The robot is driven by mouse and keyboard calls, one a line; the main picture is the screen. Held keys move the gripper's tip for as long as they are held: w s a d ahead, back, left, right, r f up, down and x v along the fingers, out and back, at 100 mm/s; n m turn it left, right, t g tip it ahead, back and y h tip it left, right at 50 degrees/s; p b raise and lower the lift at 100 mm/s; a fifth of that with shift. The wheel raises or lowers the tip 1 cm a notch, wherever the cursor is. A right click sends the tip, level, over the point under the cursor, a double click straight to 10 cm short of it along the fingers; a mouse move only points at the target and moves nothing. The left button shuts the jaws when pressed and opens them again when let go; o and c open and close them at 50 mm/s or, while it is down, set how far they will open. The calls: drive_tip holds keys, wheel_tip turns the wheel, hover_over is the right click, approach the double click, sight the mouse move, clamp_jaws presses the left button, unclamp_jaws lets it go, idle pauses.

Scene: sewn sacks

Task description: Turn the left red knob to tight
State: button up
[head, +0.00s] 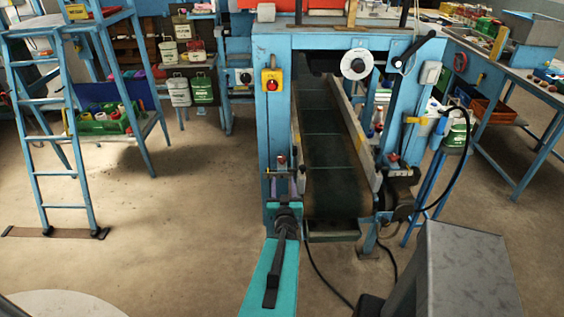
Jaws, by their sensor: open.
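The left red knob (281,160) is a small red cap on a dark bracket at the left side of the green conveyor belt (323,150). A similar red knob (393,157) sits at the belt's right side. My teal arm reaches up from the bottom middle, and my gripper (283,186) is at its far end, small and dark, just below the left red knob in the picture. Its jaws are open with nothing seen between them. Whether they touch the knob or its bracket cannot be told at this size.
A blue machine frame (265,130) surrounds the belt, with a yellow box bearing a red button (271,85) on its left post. A white disc (356,64) hangs above. A blue ladder (58,130) stands left; a workbench (500,75) is right. The floor between is mostly clear.

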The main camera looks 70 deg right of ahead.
drive_tip(key=shift+w+d+f+b, duration=0.1)
drive_tip(key=shift+w+d+b, duration=0.05)
drive_tip(key=shift+b, duration=0.35)
drive_tip(key=b, duration=0.8)
approach(282, 160)
drive_tip(key=d+f, duration=0.1)
drive_tip(key=d, duration=0.1)
drive_tip(key=shift+w+f+b, duration=0.1)
drive_tip(key=shift+w+b, duration=0.25)
drive_tip(key=shift+b, duration=0.4)
drive_tip(key=d+b, duration=0.1)
drive_tip(key=b, duration=0.3)
drive_tip(key=shift+w, duration=0.35)
drive_tip(key=d+b, duration=0.1)
drive_tip(key=b, duration=0.5)
drive_tip(key=shift+w+d, duration=0.15)
drive_tip(key=shift+d, duration=0.25)
drive_tip(key=shift+x, duration=2.35)
